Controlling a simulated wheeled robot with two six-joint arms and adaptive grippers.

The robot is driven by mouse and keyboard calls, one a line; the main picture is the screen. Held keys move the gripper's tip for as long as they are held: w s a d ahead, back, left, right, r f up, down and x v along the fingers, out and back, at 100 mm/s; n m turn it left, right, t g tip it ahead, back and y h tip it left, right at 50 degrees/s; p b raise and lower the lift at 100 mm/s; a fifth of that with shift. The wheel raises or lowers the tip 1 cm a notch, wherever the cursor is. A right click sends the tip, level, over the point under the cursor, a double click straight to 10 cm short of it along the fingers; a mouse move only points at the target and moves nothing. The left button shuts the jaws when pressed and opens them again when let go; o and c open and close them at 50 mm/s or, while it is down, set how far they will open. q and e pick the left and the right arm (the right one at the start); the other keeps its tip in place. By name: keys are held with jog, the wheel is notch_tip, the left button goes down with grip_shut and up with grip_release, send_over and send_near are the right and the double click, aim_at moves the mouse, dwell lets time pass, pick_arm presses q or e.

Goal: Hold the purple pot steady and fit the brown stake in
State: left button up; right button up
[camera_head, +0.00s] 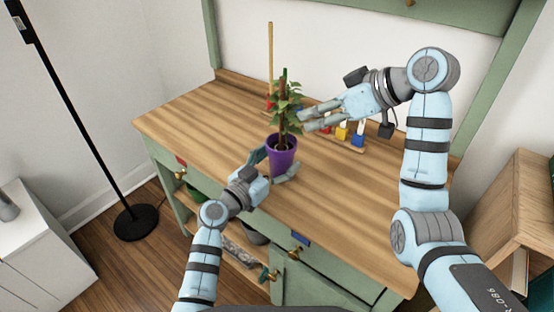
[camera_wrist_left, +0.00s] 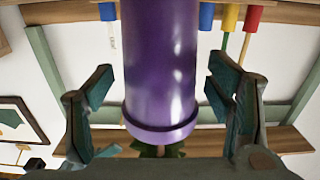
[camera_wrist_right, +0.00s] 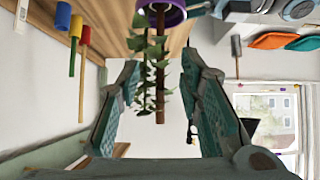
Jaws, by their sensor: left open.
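The purple pot (camera_head: 282,160) stands upright on the wooden worktop with a leafy plant (camera_head: 291,105) in it. My left gripper (camera_head: 272,164) is open, its fingers on either side of the pot; the pot (camera_wrist_left: 160,60) fills the space between them, with visible gaps in the left wrist view. A thin brown stake (camera_wrist_right: 160,90) stands in the pot among the leaves, beside a green stem. My right gripper (camera_head: 303,122) is open beside the plant; in its wrist view the stake and leaves lie between the fingers, touching neither. The stake's lower end is hidden inside the pot.
A rack (camera_head: 350,145) with several coloured-handled tools stands behind the pot. A tall tan stick (camera_head: 271,50) rises behind the plant. The worktop (camera_head: 200,122) is clear at left and front right. A floor lamp (camera_head: 136,222) stands left; a wooden shelf unit (camera_head: 510,200) is at right.

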pick_arm(q)
jog(key=shift+w, duration=0.1)
jog(key=c, duration=1.5)
pick_arm(e)
jog(key=shift+f, duration=0.1)
pick_arm(q)
jog(key=shift+d, duration=0.1)
pick_arm(e)
jog(key=m+t+h, duration=0.1)
jog(key=m+t, duration=0.3)
jog(key=t, duration=0.2)
send_near(283, 105)
jog(key=shift+s+d+f, duration=0.1)
jog(key=shift+s+f, duration=0.05)
jog(key=shift+s, duration=0.3)
jog(key=shift+o, duration=0.2)
jog(key=x, duration=1.1)
jog(key=shift+w+r, duration=0.2)
jog(key=shift+w, duration=0.15)
